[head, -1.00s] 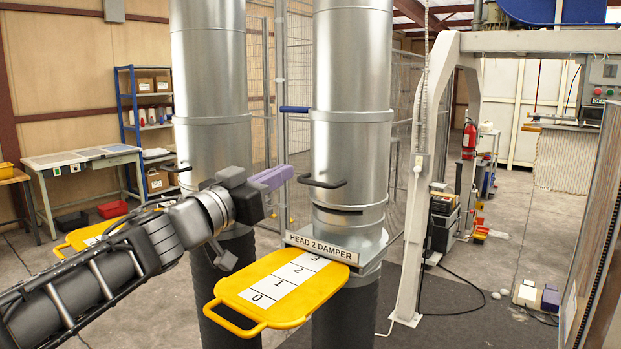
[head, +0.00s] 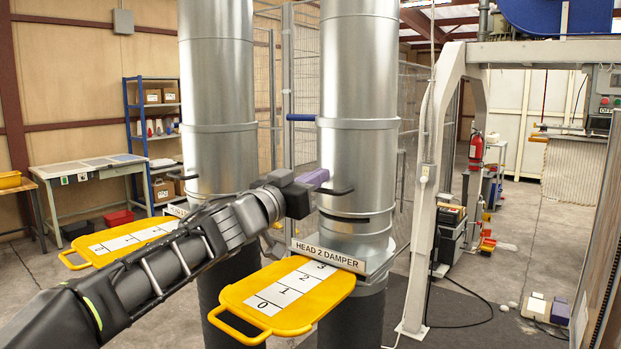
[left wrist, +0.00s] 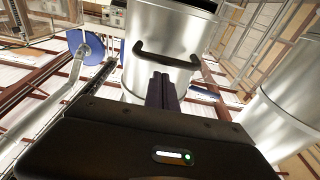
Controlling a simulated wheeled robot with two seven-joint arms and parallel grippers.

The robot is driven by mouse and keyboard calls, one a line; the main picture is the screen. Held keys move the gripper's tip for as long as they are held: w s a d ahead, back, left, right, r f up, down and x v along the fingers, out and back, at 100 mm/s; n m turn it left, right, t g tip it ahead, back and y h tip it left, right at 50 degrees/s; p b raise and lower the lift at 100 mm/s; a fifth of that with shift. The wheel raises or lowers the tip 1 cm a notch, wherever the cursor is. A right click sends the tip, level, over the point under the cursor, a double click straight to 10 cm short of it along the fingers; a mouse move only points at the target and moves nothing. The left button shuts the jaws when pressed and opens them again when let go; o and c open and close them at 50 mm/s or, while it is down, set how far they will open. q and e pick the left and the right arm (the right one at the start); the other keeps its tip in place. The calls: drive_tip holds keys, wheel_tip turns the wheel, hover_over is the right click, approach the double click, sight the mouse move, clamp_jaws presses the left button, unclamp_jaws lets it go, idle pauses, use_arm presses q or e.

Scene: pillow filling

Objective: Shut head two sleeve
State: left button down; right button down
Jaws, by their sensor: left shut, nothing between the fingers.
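The head two pipe (head: 357,80) is a shiny metal duct, with a metal sleeve (head: 370,165) around its lower part. A black bar handle (head: 343,191) stands out on the sleeve's front left. A dark slot (head: 345,218) shows below the handle. My left gripper (head: 316,178), with purple fingers, is shut and empty at the handle's left end. My right gripper is not in view.
A yellow damper plate (head: 285,325) marked 0 to 3 sticks out below the sign "HEAD 2 DAMPER" (head: 328,254). A second pipe (head: 215,80) and yellow plate (head: 95,255) stand left. A grey frame post (head: 424,200) rises on the right.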

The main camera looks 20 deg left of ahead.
use_arm(q)
drive_tip(key=shift+s+f, duration=0.15)
drive_tip(key=shift+f, duration=0.5)
